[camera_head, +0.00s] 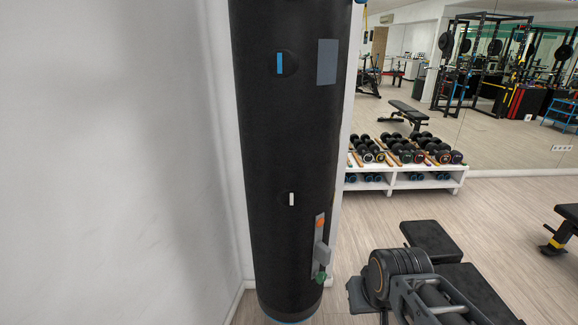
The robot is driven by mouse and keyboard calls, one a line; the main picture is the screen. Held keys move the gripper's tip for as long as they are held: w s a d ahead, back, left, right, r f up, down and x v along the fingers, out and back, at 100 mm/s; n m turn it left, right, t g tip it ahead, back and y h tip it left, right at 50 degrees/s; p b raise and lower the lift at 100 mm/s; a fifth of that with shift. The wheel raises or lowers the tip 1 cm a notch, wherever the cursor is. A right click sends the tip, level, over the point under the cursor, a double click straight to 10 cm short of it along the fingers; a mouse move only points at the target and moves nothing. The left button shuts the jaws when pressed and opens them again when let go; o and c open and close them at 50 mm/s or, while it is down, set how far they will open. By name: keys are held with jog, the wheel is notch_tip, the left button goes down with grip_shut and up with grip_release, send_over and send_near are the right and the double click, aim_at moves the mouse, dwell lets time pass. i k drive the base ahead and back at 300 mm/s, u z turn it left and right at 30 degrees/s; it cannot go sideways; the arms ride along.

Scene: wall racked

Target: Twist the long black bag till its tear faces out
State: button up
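The long black bag (292,140) hangs upright in the middle of the view, its top cut off by the frame. A grey rectangular patch (327,62) is on its upper right face. A blue bar on a dark oval (280,63) sits left of the patch, and a white bar on a dark oval (291,199) sits lower down. Near the bottom right is a grey plate (320,232) with an orange dot, a jutting grey block and a green knob. I see no clear tear on the facing side. My gripper is not in view.
A pale wall (120,150) stands close on the left. Black gym equipment with weight plates (400,270) is at the lower right. A white dumbbell rack (405,182) stands behind, below a large mirror (500,80). Bare wooden floor (490,215) lies between them.

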aim_at(290, 131)
jog(key=u, duration=1.75)
jog(key=i, duration=0.75)
jog(key=z, duration=1.95)
